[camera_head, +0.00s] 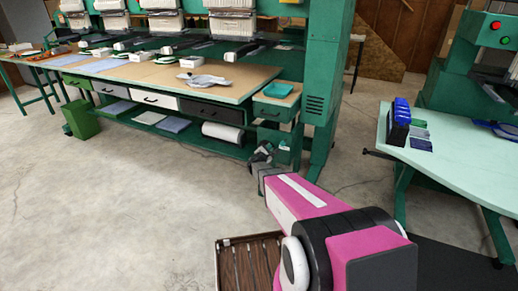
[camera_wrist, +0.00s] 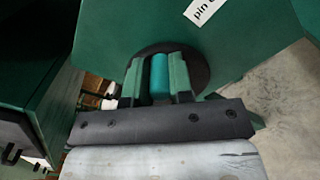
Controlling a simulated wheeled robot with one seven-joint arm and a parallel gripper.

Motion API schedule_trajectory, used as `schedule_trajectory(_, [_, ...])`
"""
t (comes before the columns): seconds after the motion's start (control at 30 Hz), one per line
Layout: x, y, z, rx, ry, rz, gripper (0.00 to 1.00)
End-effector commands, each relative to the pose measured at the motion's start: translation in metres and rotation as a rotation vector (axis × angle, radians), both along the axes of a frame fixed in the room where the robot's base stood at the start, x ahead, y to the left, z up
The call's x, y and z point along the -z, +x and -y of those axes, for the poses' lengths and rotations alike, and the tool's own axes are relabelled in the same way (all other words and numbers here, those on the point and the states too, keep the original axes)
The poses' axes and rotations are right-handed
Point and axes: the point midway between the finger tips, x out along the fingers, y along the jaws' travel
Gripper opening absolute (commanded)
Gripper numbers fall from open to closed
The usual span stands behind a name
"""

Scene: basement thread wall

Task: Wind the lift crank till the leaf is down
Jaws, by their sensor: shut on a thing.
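In the wrist view, my gripper (camera_wrist: 158,65) is shut on a teal cylindrical crank grip (camera_wrist: 159,78), one finger on each side. Behind it is a dark round disc (camera_wrist: 200,62) on a green housing (camera_wrist: 110,35). In the head view, my gripper (camera_head: 262,152) is at the right end of the long green workbench, low beside its drawers. The crank is too small and covered to make out there. I cannot tell for sure which panel is the leaf.
The long workbench (camera_head: 130,72) runs to the left, with a green bin (camera_head: 82,120) at its front. A green column (camera_head: 325,95) stands behind my gripper. A mint table (camera_head: 460,165) with blue items is at the right. The concrete floor at the left (camera_head: 110,210) is clear.

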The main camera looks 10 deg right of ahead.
Motion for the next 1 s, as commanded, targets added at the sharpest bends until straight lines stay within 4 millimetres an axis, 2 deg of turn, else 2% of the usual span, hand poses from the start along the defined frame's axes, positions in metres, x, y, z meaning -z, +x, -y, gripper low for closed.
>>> schedule_trajectory(0.4, [-0.004,0.026,-0.035,-0.009,0.005,-0.004,0.0])
schedule_trajectory(0.73, [-0.007,0.025,-0.036,-0.006,0.001,-0.002,0.0])
schedule_trajectory(1.0, [0.012,0.036,-0.05,-0.007,0.002,-0.003,0.0])
